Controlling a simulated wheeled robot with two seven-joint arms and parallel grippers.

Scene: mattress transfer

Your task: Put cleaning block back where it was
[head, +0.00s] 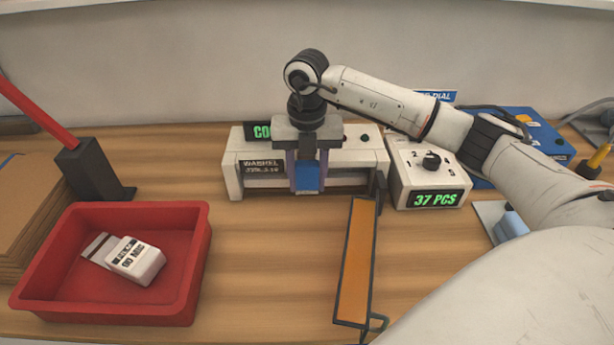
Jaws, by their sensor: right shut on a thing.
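My right gripper (308,172) points down in front of the white machine with the green display. It is shut on a blue block (308,178), which looks like the cleaning block. The block shows between the two fingers, against the front of the machine; I cannot tell whether it touches the machine. My left gripper is not in view.
The white machine (234,170) stands behind the gripper. An orange sloped chute (357,262) lies in front of it. A white counter box (428,180) reads "37 PCS". A red tray (70,312) at left holds a white labelled device (136,262). A pale blue object (512,224) sits at right, partly hidden by my arm.

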